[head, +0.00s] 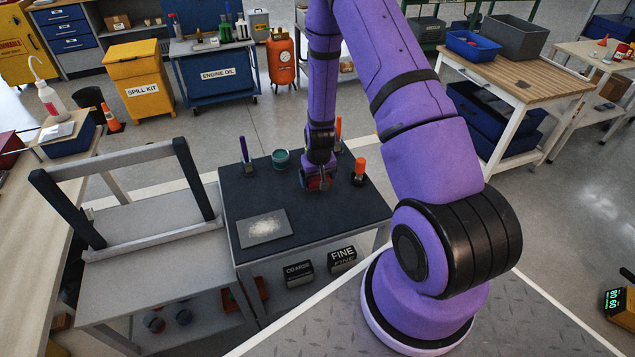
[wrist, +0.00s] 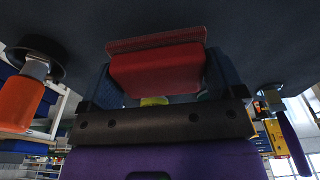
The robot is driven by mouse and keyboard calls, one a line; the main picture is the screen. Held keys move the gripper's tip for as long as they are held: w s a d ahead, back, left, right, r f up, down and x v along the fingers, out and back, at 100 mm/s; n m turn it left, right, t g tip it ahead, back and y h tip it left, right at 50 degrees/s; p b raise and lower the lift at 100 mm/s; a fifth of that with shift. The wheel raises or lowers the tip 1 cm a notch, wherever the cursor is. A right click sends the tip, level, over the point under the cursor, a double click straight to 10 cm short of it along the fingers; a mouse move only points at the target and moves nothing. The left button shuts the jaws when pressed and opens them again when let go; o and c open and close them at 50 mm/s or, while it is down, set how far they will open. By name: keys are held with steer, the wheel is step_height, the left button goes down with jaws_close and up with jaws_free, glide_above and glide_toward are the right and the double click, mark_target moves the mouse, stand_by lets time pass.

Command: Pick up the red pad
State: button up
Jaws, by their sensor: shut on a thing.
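The red pad (wrist: 157,70) is between the two fingers of my gripper (wrist: 165,85) in the wrist view, close to the dark table top. In the head view my gripper (head: 318,180) points down at the dark-topped table (head: 345,210), and only a bit of red shows at its fingers. My gripper is shut on the red pad. I cannot tell whether the pad still touches the table top.
An orange-handled tool (head: 359,169) stands just right of my gripper, with another orange-topped item (head: 338,132) behind. A teal cup (head: 280,159) and a purple-handled tool (head: 244,152) stand to the left. A grey plate with pale powder (head: 264,229) lies at front left.

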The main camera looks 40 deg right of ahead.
steer(key=s, duration=0.5)
steer(key=s+r, duration=0.1)
steer(key=s, duration=0.4)
steer(key=s+d+r, duration=0.1)
steer(key=s, duration=0.5)
steer(key=shift+r, duration=0.1)
